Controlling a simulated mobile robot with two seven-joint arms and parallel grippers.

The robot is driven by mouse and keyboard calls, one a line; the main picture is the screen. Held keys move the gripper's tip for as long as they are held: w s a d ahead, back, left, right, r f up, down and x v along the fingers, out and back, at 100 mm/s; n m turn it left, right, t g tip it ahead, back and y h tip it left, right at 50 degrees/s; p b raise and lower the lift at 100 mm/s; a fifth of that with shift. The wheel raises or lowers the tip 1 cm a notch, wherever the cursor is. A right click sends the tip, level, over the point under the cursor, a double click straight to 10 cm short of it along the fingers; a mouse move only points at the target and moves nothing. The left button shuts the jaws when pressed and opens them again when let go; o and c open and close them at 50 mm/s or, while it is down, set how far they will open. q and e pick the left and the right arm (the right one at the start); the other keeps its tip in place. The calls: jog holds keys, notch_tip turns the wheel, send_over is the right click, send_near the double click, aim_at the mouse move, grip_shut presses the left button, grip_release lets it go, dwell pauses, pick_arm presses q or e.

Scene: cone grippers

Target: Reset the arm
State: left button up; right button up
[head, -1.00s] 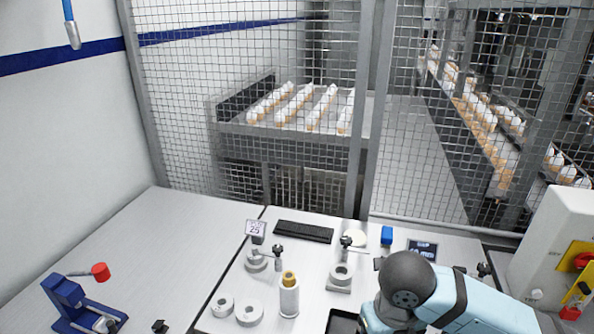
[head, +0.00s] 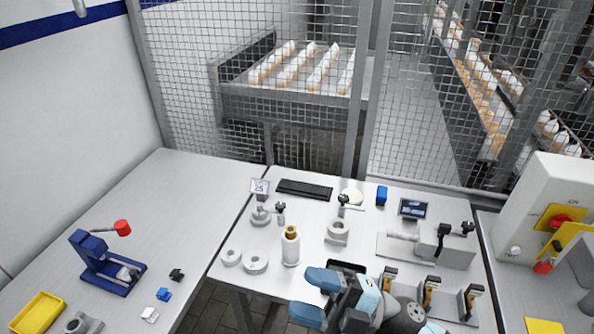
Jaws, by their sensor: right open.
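My right arm comes in from the bottom of the head view. My right gripper (head: 308,296) has pale blue fingers that point left and stand apart, with nothing between them. It is above the front edge of the table (head: 350,240), to the front of a white bottle (head: 290,250) with an orange-brown top. A dark tray (head: 346,266) is partly hidden behind the gripper. My left gripper is not in view.
White rings (head: 255,263) lie left of the bottle. A grey fixture (head: 337,232) stands to its right. Several upright holders (head: 431,290) are right of my arm. A blue press (head: 105,262) is on the left table. A wire fence closes the back.

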jog(key=w+d+f+m+t+h+p, duration=0.1)
jog(key=w+d+f+m+t+h, duration=0.1)
jog(key=d+f+m+t+h, duration=0.6)
jog(key=w+d+f+m+t+h+p, duration=0.1)
jog(key=w+d+f+m+t+h, duration=0.35)
jog(key=m, duration=0.85)
jog(key=s+d+f+m+g+h+p, duration=0.1)
jog(key=s+d+f+m+g+h, duration=0.1)
jog(key=s+f, duration=0.4)
jog(key=s+d+f+m+g+h, duration=0.2)
jog(key=s+d+f+m+h, duration=0.1)
jog(key=s+f+h, duration=0.1)
notch_tip(320, 180, down, 3)
jog(key=shift+s+r+p, duration=0.1)
jog(key=shift+s+p, duration=0.3)
jog(key=shift+s, duration=0.5)
